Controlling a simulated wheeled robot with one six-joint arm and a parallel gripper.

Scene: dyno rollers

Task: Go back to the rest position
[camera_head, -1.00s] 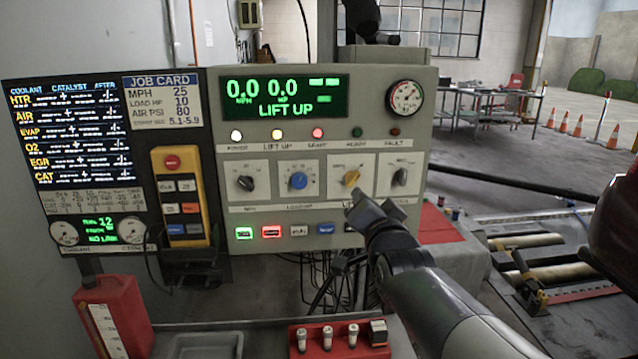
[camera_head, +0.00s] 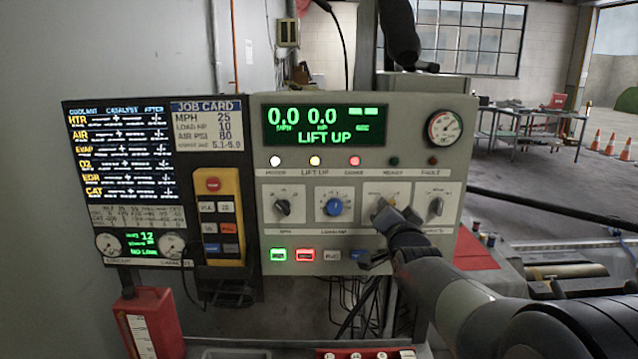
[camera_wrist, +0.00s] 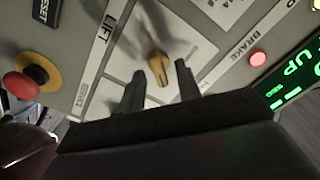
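My gripper (camera_head: 392,212) is in front of the grey control panel (camera_head: 468,150), at its yellow selector knob. In the wrist view my gripper (camera_wrist: 160,74) is open, one dark finger on each side of the yellow knob (camera_wrist: 157,66). Gaps show between the knob and both fingers, so it is not gripped. In the head view the knob (camera_head: 391,201) is partly hidden by my gripper. The word LIFT is printed beside the knob in the wrist view. The green display (camera_head: 320,124) reads 0.0, 0.0 and LIFT UP.
A yellow pendant (camera_head: 216,205) hangs left of the panel. A red container (camera_head: 150,325) stands at the lower left. A red emergency button (camera_wrist: 22,85) is at the left of the wrist view. A bench (camera_head: 530,120) and orange cones (camera_head: 610,145) are far right.

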